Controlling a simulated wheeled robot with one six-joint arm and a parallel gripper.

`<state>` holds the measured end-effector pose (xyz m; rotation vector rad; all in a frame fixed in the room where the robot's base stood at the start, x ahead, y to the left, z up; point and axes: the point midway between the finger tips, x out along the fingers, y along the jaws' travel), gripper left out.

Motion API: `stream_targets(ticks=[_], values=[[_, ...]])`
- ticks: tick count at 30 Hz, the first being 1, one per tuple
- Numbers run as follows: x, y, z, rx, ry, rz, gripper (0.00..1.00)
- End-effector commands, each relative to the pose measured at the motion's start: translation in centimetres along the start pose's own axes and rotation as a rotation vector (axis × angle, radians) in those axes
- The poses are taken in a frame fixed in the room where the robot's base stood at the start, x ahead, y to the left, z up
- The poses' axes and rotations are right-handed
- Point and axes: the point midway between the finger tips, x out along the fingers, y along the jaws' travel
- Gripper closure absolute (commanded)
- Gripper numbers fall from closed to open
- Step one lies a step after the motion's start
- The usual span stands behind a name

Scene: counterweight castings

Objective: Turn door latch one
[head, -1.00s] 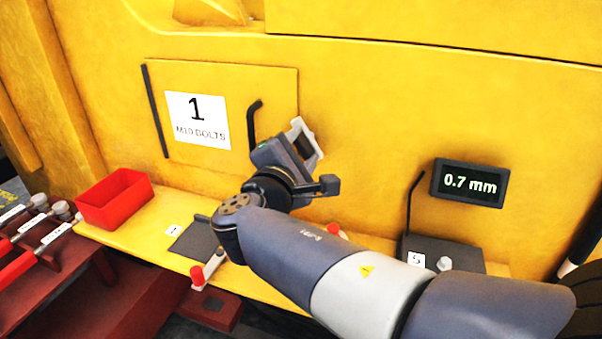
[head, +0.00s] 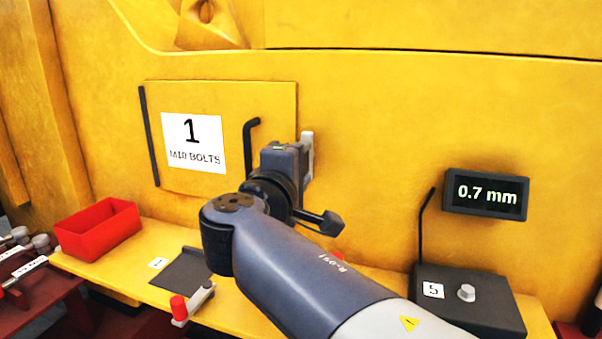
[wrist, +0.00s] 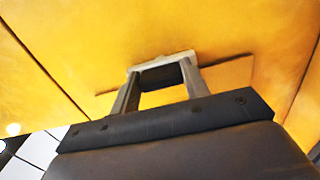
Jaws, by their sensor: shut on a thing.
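Door one (head: 235,105) is a yellow panel in the yellow wall, with a white label reading "1 M10 BOLTS" (head: 193,143). It looks closed. A pale grey latch (head: 307,141) stands roughly upright just past the door's right edge. My gripper (head: 303,160) is shut on it. In the wrist view the latch (wrist: 163,61) spans between the tips of my two fingers, against the yellow surface. My gripper and wrist hide part of the latch and the door's lower right corner in the head view.
A black bent handle (head: 248,145) is on the door, left of my gripper. Below are a ledge with a red bin (head: 97,230), a dark pad (head: 188,270) and a red-capped part (head: 180,308). At right are a "0.7 mm" display (head: 486,194) and a dark box marked 5 (head: 480,300).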

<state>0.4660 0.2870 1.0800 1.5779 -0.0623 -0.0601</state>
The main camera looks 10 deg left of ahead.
Motion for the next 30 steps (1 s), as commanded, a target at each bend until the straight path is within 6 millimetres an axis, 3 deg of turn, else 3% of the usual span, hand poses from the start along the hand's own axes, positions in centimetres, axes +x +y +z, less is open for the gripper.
stream_targets(ticks=[12, 13, 18, 21, 30], values=[[0.0, -0.13, 0.02, 0.009, -0.001, -0.004, 0.79], [0.0, -0.14, 0.02, 0.009, -0.001, -0.004, 0.54], [0.0, -0.1, 0.01, 0.008, -0.001, -0.003, 0.4], [0.0, -0.07, 0.01, 0.008, -0.001, -0.002, 0.35], [-0.54, -0.01, -0.02, 0.007, 0.0, -0.001, 0.35]])
